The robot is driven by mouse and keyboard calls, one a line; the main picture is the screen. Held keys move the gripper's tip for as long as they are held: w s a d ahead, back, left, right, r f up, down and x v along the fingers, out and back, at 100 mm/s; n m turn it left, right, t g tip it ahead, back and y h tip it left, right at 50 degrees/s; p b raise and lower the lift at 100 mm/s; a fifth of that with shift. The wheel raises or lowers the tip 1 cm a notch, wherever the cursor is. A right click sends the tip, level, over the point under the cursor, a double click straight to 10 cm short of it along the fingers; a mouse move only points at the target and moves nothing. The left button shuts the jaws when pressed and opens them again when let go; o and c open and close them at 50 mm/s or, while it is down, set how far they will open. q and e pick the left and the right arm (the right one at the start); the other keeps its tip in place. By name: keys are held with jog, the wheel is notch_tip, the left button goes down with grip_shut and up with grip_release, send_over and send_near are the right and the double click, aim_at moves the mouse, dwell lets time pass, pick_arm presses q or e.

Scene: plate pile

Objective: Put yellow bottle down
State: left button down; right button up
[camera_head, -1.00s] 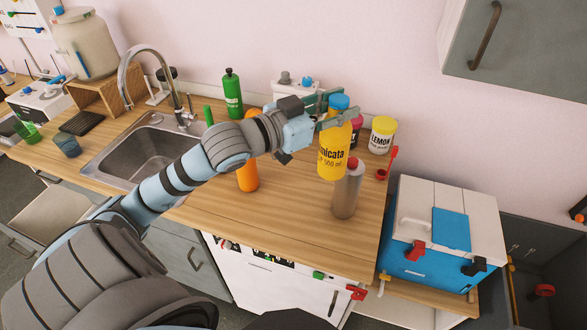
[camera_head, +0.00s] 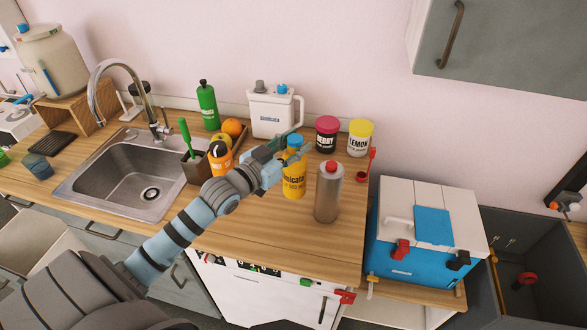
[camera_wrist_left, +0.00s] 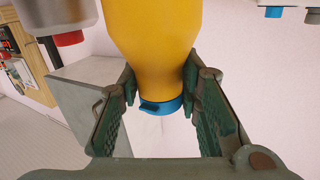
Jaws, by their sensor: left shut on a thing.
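The yellow bottle (camera_head: 294,178) with a blue cap stands upright at the counter's right part in the head view. My left gripper (camera_head: 286,150) is shut on its upper part, near the cap. In the left wrist view the yellow bottle (camera_wrist_left: 155,45) sits between the two green finger pads of my left gripper (camera_wrist_left: 162,90), with the blue cap toward the palm. I cannot tell for certain whether its base touches the counter. My right gripper is not in view.
A grey bottle with a red cap (camera_head: 328,195) stands close by on the right. A white jug (camera_head: 272,114), a berry jar (camera_head: 327,135) and a lemon jar (camera_head: 360,138) stand behind. An orange bottle (camera_head: 220,160) is left. The wooden counter (camera_head: 265,235) is clear in front.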

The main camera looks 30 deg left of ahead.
aim_at(286, 171)
pick_arm(q)
notch_tip(286, 171, down, 7)
jog(key=b, duration=0.3)
jog(key=shift+r, duration=0.25)
jog(key=c, duration=1.6)
grip_release()
jog(key=o, duration=0.4)
